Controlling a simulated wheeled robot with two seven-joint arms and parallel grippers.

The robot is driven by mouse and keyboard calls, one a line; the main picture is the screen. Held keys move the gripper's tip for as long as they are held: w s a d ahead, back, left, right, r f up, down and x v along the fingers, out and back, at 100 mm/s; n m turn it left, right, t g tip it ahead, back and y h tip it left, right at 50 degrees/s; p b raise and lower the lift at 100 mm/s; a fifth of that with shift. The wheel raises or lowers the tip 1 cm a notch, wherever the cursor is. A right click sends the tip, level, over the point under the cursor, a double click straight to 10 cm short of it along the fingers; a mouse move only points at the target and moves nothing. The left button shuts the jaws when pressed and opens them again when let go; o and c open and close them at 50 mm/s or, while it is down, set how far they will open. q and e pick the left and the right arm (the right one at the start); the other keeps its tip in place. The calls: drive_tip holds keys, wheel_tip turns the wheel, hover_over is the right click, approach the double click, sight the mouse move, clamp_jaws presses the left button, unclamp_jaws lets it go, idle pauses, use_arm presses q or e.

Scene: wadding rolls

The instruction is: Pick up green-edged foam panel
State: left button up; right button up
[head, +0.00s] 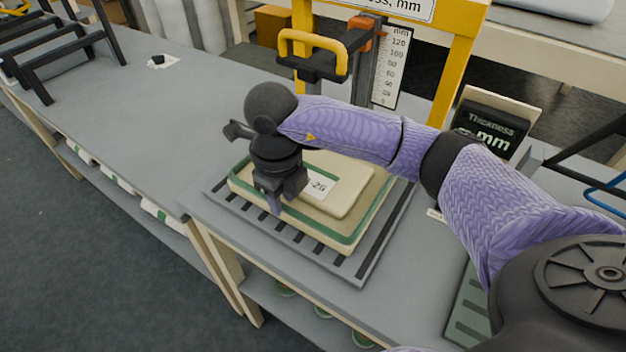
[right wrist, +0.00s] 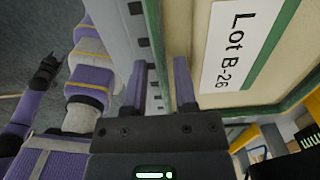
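The foam panel (head: 355,222) is a cream slab with a green edge. It lies flat on a grey slotted plate (head: 362,268) on the workbench. A smaller raised cream block with a white label lies on top. In the right wrist view the label (right wrist: 238,45) reads "Lot B-26". My right gripper (head: 275,203) points down at the panel's near-left edge. In the right wrist view its two fingers (right wrist: 159,82) are apart, with the green edge and part of the plate showing between them. I cannot tell whether they touch the panel. A dark end of a purple limb, possibly my left gripper (right wrist: 45,72), shows small there.
A yellow-framed thickness gauge (head: 313,48) with a scale (head: 391,68) stands behind the panel. A black thickness display (head: 490,128) stands to its right. A black rack (head: 65,50) is at far left. The bench to the left is mostly clear.

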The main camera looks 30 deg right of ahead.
clamp_jaws()
idle(0.3)
